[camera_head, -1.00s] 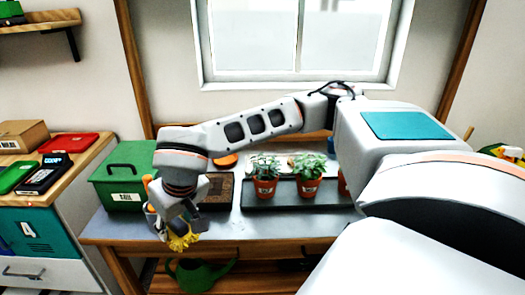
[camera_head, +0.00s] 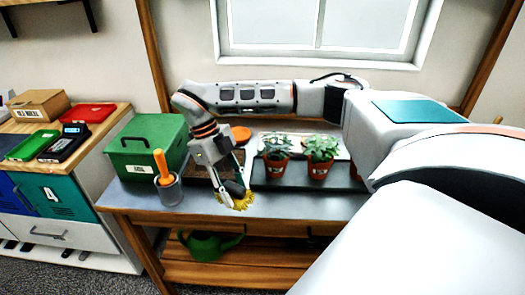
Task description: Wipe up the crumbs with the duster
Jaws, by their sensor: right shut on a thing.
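My right gripper (camera_head: 228,192) is shut on the yellow duster (camera_head: 241,201). It holds the duster low over the front part of the grey workbench top (camera_head: 290,204), right of the metal cup. I cannot tell whether the duster touches the surface. No crumbs can be made out in this view. My left gripper is not in view.
A metal cup (camera_head: 170,192) with an orange handle stands at the front left. A green box (camera_head: 146,148) is behind it. Potted plants (camera_head: 320,156) stand on a dark tray (camera_head: 300,184) to the right. A green watering can (camera_head: 206,246) is on the lower shelf.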

